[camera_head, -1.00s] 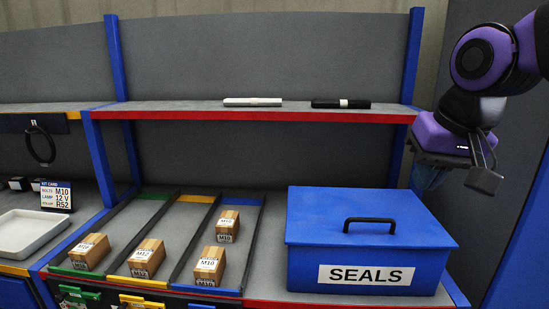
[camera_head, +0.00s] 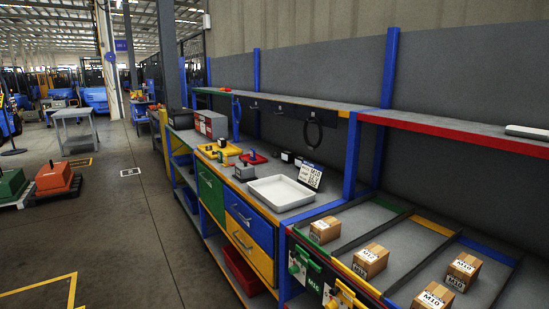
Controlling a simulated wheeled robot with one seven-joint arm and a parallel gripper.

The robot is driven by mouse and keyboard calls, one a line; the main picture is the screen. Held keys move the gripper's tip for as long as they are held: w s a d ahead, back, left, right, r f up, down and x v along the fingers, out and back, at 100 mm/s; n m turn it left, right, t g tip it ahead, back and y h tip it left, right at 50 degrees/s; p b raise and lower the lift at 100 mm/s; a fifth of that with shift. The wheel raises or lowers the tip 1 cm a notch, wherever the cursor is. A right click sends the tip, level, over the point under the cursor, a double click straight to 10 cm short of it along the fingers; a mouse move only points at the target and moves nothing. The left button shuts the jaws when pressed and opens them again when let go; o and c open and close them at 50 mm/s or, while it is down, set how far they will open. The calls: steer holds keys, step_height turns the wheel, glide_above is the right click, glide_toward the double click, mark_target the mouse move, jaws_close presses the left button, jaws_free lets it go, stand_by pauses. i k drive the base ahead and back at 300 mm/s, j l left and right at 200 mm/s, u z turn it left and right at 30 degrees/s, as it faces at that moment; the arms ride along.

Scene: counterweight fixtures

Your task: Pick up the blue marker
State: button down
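I cannot make out a blue marker in the current head view. A white, pen-like object (camera_head: 527,132) lies on the red-edged shelf (camera_head: 450,127) at the far right, cut off by the picture's edge. My gripper and arm are outside this view.
A white tray (camera_head: 311,198) sits on the workbench beside a kit card (camera_head: 311,176). Labelled cardboard boxes (camera_head: 370,261) stand in sloped lanes at lower right. Yellow and red bins (camera_head: 219,148) are farther along. Open concrete floor (camera_head: 130,220) lies left, with a pallet load (camera_head: 54,178).

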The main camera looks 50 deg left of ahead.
mark_target(252, 152)
steer(key=u, duration=1.95)
steer(key=i+j+u, duration=0.55)
steer(key=i, duration=0.3)
steer(key=i+u, duration=0.3)
steer(key=i, duration=2.25)
steer(key=i+j, duration=0.15)
steer(key=i, duration=0.7)
steer(key=i+z, duration=0.95)
steer(key=i+l+z, duration=0.1)
steer(key=z, duration=0.3)
steer(key=i+z, duration=0.2)
steer(key=z, duration=0.2)
steer(key=i+z, duration=0.15)
steer(key=z, duration=0.25)
steer(key=i+z, duration=0.15)
steer(key=z, duration=0.3)
steer(key=i+j+z, duration=0.1)
steer(key=z, duration=0.3)
